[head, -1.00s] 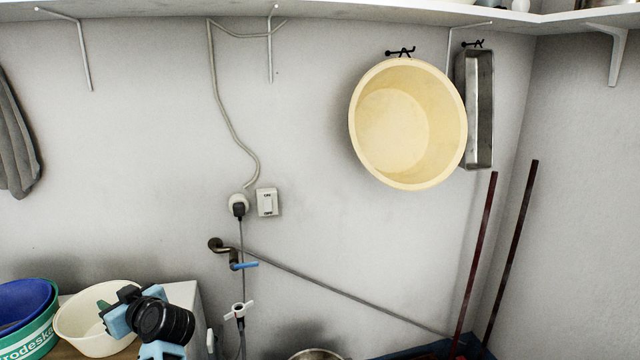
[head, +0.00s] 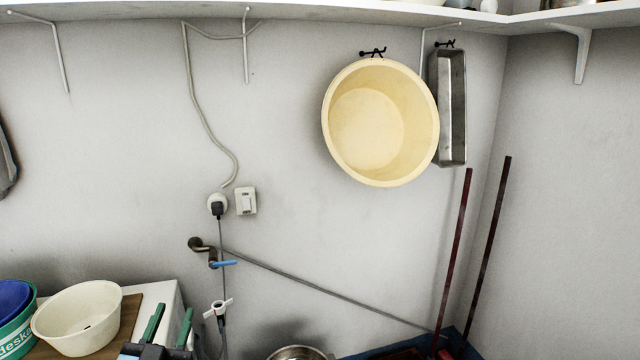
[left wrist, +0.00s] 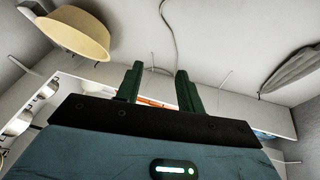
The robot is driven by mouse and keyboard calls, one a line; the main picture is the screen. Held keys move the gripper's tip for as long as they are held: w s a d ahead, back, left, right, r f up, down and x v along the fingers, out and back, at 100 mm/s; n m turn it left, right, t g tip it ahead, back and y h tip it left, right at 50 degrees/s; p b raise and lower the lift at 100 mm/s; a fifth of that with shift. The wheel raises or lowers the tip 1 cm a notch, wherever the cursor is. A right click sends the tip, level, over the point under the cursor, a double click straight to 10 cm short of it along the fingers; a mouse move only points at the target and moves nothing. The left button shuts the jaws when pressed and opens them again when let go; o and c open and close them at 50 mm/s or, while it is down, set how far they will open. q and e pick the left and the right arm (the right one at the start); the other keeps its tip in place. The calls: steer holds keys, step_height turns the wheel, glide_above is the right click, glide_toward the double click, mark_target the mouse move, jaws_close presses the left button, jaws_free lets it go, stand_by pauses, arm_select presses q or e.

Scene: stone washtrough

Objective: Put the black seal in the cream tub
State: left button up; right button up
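A cream tub (head: 62,333) stands upright on the counter at the lower left of the head view. A small dark spot (head: 87,326) shows on its inside bottom; it may be the black seal, but it is too small to tell. My left gripper (head: 172,322) is just right of the tub, apart from it, with its green fingers pointing up in the picture. The left wrist view also shows the gripper (left wrist: 160,85) with its fingers spread and nothing held between them. My right gripper is out of view.
A blue bowl (head: 12,300) in a green tub (head: 18,338) stands left of the cream tub. A brown board (head: 128,318) lies on the counter. A larger yellow basin (head: 415,150) and a metal trough (head: 452,110) hang on the wall. A tap (head: 215,258) juts out.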

arm_select(q)
steer(key=s+d+f+m+g+h, duration=0.2)
steer(key=s+d+f+g+h, duration=0.1)
steer(key=s+d+f+g, duration=0.35)
steer(key=s+d+f+m+g+h, duration=0.25)
steer(key=s+f+g, duration=0.25)
steer(key=s+f, duration=0.4)
steer(key=s+a+f+n+g+y, duration=0.3)
steer(key=s+f+g, duration=0.1)
steer(key=s, duration=0.6)
steer(key=s+a+f+n+g+y, duration=0.2)
steer(key=s+f+g, duration=0.2)
steer(key=s, duration=0.6)
steer(key=w+d+f+t+h, duration=0.1)
steer(key=w+d+f+t, duration=0.1)
steer(key=w+f+t, duration=0.5)
steer(key=shift+d+f, duration=0.3)
steer(key=shift+f, duration=1.3)
steer(key=shift+w, duration=0.1)
steer(key=shift+a, duration=0.1)
